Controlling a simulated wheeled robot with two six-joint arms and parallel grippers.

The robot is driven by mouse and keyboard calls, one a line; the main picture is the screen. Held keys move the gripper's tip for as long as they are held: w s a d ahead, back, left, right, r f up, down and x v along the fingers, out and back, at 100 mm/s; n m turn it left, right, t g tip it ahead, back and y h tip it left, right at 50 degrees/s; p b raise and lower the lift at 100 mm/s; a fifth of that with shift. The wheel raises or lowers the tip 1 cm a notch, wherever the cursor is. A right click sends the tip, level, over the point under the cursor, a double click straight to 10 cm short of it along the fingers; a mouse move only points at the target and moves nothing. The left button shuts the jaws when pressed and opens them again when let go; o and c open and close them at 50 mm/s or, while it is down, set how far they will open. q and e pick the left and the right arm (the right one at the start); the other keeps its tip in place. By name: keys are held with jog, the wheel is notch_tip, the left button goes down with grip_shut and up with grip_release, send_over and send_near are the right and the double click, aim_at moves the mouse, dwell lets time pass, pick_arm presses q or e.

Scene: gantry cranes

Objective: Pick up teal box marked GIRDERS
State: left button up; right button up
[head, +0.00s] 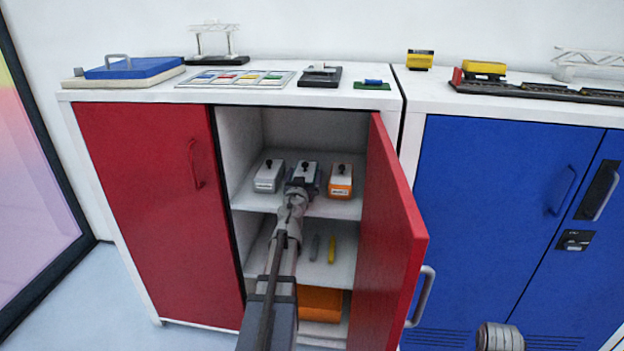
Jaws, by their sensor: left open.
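Three small lidded boxes with black knobs stand in a row on the upper shelf of the open red cabinet. The middle box (306,168) has a white lid and a bluish body, mostly hidden by my gripper; I cannot read its label or confirm that it is teal. My left gripper (302,184) is open, directly in front of this box or at it; contact cannot be told. A grey-white box (268,176) is on the left and an orange box (340,182) on the right. My right gripper is not visible.
The open red door (392,240) stands close on the right of my left arm. The closed red door (150,200) is on the left. A lower shelf holds a grey stick (314,247) and a yellow stick (332,248); an orange bin (320,304) is below. Blue lockers (490,200) stand right.

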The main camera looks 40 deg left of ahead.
pick_arm(q)
jog(key=shift+s, duration=0.1)
grip_shut()
dwell(0.8)
